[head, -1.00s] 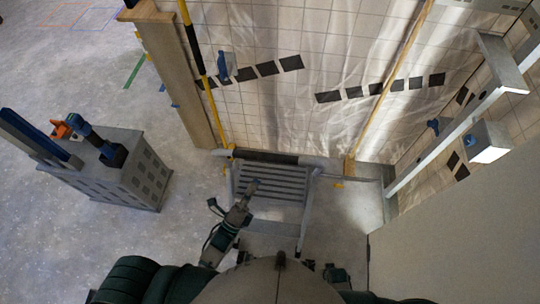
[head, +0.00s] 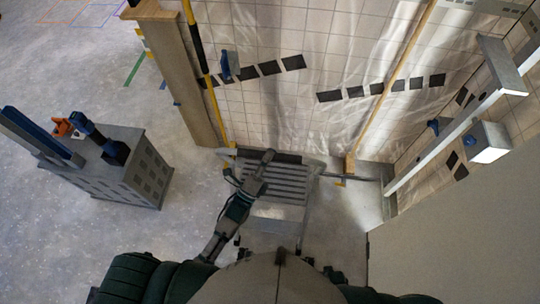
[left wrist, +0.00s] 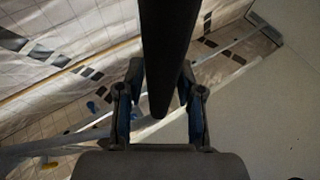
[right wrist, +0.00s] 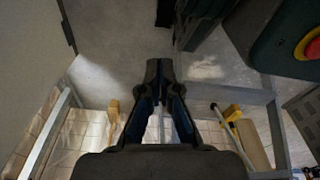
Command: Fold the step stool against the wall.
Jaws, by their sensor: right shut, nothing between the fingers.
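The grey step stool (head: 277,190) stands unfolded in front of the tiled wall (head: 300,110), its slatted top showing in the head view. A dark bar runs along its wall-side edge. My left gripper (head: 266,157) reaches over the slats to this edge. In the left wrist view a dark, round-ended bar (left wrist: 165,60) lies between the fingers of my left gripper (left wrist: 160,80). Whether the fingers press on it is unclear. In the right wrist view my right gripper (right wrist: 160,72) is shut and empty, with its fingertips together.
A grey perforated cabinet (head: 125,170) with blue and orange items on top stands to the left. Yellow poles lean against the wall. A light metal frame (head: 440,150) and a grey panel (head: 460,230) bound the right side. The floor between cabinet and stool is clear.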

